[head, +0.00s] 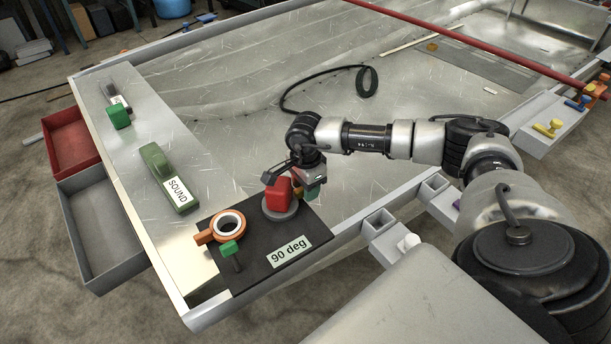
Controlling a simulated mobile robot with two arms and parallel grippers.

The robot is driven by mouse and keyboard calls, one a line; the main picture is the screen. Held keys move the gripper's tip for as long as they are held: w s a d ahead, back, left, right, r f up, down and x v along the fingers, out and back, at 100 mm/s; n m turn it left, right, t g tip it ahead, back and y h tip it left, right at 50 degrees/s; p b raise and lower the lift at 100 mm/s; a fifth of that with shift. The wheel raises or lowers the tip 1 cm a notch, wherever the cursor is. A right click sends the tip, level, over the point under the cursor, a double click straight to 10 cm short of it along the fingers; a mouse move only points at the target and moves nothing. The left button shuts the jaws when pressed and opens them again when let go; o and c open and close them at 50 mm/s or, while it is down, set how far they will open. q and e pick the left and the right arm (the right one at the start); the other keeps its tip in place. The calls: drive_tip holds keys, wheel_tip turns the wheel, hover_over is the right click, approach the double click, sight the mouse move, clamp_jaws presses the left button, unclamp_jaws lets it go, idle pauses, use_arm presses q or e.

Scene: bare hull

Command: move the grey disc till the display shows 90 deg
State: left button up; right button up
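The display (289,250) on the panel's front edge reads "90 deg". My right gripper (294,182) is down at the red block, over the disc. The block and the gripper overlap in this view, so I cannot tell whether the fingers are closed on it or only beside it. Part of the disc's far side is hidden. My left gripper is not in view.
An orange ring (213,238) and a green-topped lever (229,249) share the panel. A green "SOUND" box (160,174) and a green-ended switch (118,117) sit on the left strip. A black cable (305,80) lies behind my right arm. Red (66,145) and grey bins (82,188) hang outside left.

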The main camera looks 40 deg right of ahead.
drive_tip(key=shift+r, duration=0.4)
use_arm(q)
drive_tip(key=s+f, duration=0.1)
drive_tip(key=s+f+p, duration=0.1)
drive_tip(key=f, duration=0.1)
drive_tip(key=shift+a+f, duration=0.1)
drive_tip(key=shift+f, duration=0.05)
use_arm(e)
wheel_tip(320, 180, up, 10)
idle(0.6)
